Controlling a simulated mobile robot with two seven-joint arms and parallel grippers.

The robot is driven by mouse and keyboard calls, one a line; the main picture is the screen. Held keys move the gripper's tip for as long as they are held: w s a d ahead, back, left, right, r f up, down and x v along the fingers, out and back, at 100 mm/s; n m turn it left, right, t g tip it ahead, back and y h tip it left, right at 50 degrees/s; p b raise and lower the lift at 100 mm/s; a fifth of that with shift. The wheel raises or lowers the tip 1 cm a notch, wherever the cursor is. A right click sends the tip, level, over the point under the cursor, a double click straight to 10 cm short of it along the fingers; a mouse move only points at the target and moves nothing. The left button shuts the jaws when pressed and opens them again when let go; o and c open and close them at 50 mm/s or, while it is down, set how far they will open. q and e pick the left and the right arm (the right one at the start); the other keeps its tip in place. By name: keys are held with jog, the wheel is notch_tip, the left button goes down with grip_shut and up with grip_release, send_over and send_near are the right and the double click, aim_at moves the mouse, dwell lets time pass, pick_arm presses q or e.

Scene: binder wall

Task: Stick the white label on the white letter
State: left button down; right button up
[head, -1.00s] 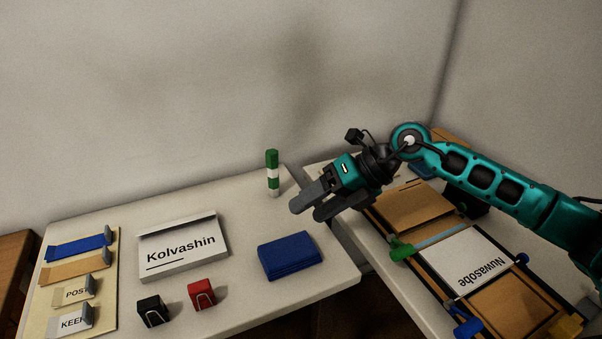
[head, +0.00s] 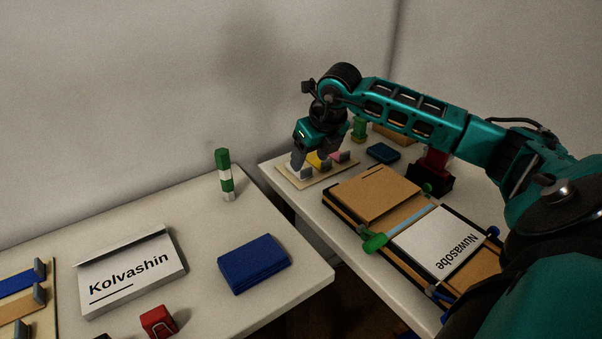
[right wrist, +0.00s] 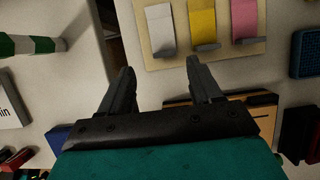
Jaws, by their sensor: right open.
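A white label (head: 293,171) lies at the left end of a small beige board (head: 318,183) at the back of the right table. My right gripper (head: 303,162) points down near it, partly covering it. In the right wrist view the white label (right wrist: 161,28) is ahead of my open, empty right gripper (right wrist: 160,75), in line with the finger gap. Two white pieces look like letters: one marked Kolvashin (head: 130,274) on the left table, one marked Nuwasobe (head: 430,245) on the right-hand wooden rig. My left gripper is out of view.
Yellow (right wrist: 202,22) and pink (right wrist: 244,20) labels sit beside the white one. A blue pad (head: 254,264), red clip (head: 157,321) and green-white stick (head: 224,175) stand on the left table. The wooden rig (head: 375,192) lies close in front of the board. A gap separates the tables.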

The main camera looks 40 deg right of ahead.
aim_at(307, 170)
jog(key=x, duration=0.5)
jog(key=shift+s+d+f+b, duration=0.1)
jog(key=shift+s+d+b, duration=0.15)
jog(key=shift+b, duration=0.15)
jog(key=shift+c, duration=0.4)
jog(key=c, duration=1)
